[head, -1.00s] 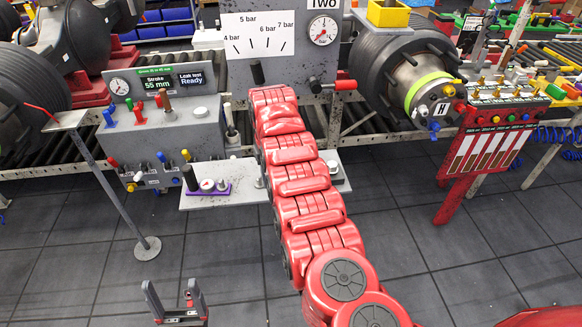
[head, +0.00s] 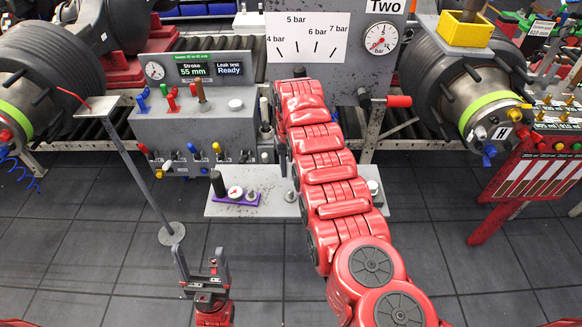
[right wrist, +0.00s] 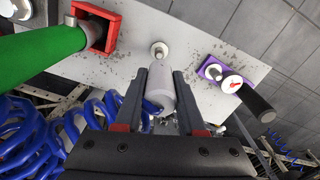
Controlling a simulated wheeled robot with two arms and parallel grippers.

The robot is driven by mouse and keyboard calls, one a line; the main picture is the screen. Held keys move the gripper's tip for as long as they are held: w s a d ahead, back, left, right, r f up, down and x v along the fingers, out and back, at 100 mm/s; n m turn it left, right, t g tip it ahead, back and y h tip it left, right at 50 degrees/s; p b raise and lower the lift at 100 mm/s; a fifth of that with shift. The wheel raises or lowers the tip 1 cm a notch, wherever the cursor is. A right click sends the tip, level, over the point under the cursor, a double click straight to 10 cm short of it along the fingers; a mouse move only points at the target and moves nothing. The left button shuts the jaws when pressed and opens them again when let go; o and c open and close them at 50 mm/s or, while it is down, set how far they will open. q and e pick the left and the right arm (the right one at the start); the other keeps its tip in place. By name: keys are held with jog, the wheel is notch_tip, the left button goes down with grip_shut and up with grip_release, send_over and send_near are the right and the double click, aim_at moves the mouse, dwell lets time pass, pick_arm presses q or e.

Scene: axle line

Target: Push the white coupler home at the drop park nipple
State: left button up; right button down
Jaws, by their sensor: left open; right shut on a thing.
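In the right wrist view my right gripper (right wrist: 160,98) is shut on a pale grey-white cylinder, the white coupler (right wrist: 162,82). Its far end points at a round, pale nipple (right wrist: 158,49) on the light grey shelf. They look close and roughly in line; I cannot tell whether they touch. In the head view my red right arm hides the right gripper and coupler. A small metal knob on the shelf shows beside that arm (head: 291,196), perhaps the same nipple. My left gripper (head: 200,256) is open and empty above the floor, in front of the shelf.
A purple tray (head: 236,199) with a gauge and black cylinder stands on the shelf (head: 268,181). A thin stand (head: 150,185) is near my left gripper.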

jog(key=shift+w+f, duration=0.25)
jog(key=shift+f, duration=0.15)
jog(key=b, duration=0.4)
send_over(291, 192)
jog(key=shift+w+f, duration=0.15)
jog(key=shift+f, duration=2.55)
jog(key=shift+r+p, duration=0.25)
jog(key=shift+p, duration=0.1)
jog(key=shift+f, duration=0.25)
jog(key=shift+f+b, duration=1.35)
jog(key=shift+f, duration=0.55)
jog(key=shift+c, duration=2.1)
grip_release()
jog(key=shift+r, duration=0.1)
